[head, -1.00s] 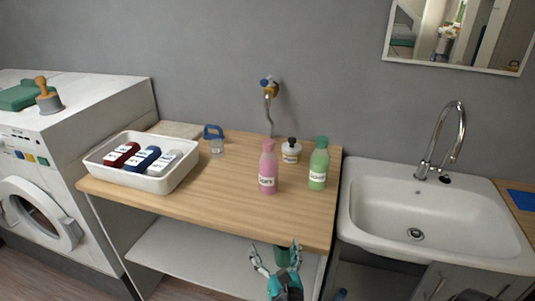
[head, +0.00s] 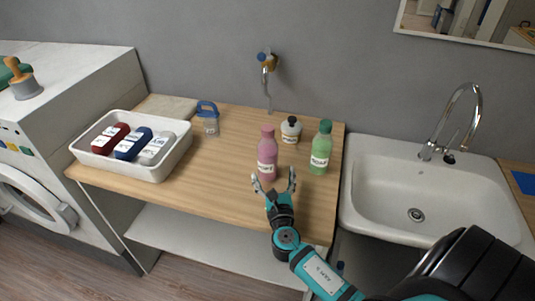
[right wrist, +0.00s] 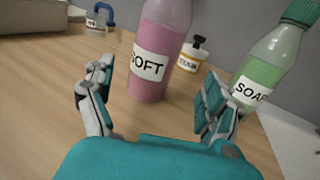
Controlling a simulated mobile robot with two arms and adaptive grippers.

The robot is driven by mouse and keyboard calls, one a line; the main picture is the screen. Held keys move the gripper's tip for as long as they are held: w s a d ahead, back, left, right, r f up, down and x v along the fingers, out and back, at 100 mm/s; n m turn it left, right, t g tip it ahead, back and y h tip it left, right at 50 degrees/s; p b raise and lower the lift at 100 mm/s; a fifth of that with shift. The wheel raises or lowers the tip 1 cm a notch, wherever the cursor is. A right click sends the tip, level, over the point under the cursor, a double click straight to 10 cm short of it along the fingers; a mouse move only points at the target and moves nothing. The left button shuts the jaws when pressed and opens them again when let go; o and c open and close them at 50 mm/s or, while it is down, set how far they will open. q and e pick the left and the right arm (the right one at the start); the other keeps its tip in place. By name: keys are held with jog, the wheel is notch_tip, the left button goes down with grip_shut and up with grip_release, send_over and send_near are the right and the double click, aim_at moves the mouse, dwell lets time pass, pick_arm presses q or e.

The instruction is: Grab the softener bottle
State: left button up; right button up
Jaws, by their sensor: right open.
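The softener bottle is the pink bottle (head: 267,156) with a white label, standing upright on the wooden counter. In the right wrist view the pink bottle (right wrist: 156,50) shows the label "SOFT", with its top cut off by the frame. My right gripper (head: 275,181) is open, at the counter's front part, just in front of the bottle. In the right wrist view its two fingers (right wrist: 153,100) are spread, with the bottle beyond and between them. They do not appear to touch it. My left gripper is not in view.
A green soap bottle (head: 320,148) stands to the right and a small white jar (head: 291,131) with a dark top behind. A white tray (head: 150,172) with several bottles and a blue-handled container (head: 209,120) are to the left. A sink (head: 368,200) adjoins on the right.

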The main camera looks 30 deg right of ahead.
aim_at(268, 160)
jog(key=shift+x, duration=1)
jog(key=x, duration=0.2)
jog(key=p+x, duration=0.1)
jog(key=x, duration=0.2)
jog(key=shift+w+a, duration=0.25)
jog(key=shift+a, duration=0.15)
jog(key=shift+s, duration=0.1)
jog(key=shift+c, duration=0.2)
jog(key=c, duration=1.4)
jog(key=shift+r, duration=0.1)
jog(key=shift+c, duration=0.6)
